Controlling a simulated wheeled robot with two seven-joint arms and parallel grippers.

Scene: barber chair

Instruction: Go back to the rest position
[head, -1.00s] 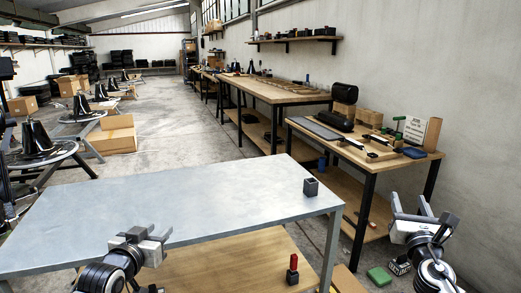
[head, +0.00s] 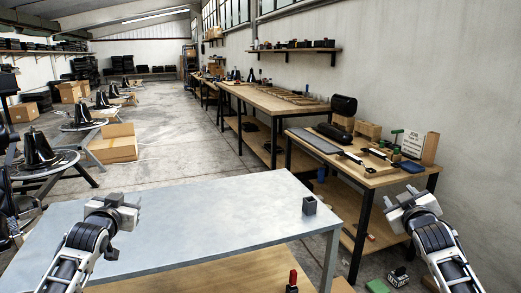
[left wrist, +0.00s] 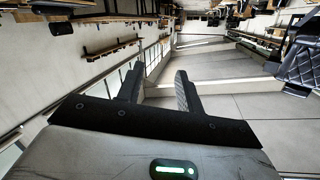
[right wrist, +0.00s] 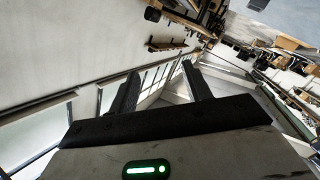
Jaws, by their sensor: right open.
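My left gripper (head: 127,208) is raised over the left part of the grey metal table (head: 200,220) in the head view. In the left wrist view its two fingers (left wrist: 157,88) stand apart with nothing between them. My right gripper (head: 408,200) is raised to the right of the table, in front of the wooden workbench. In the right wrist view its fingers (right wrist: 162,85) are wide apart and empty. Both wrist cameras look up toward the walls and windows.
A small dark open box (head: 309,205) stands on the table's right part. A red-and-black item (head: 292,281) is on the lower wooden shelf. The workbench (head: 370,178) with tools stands at the right. A green object (head: 377,286) lies on the floor.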

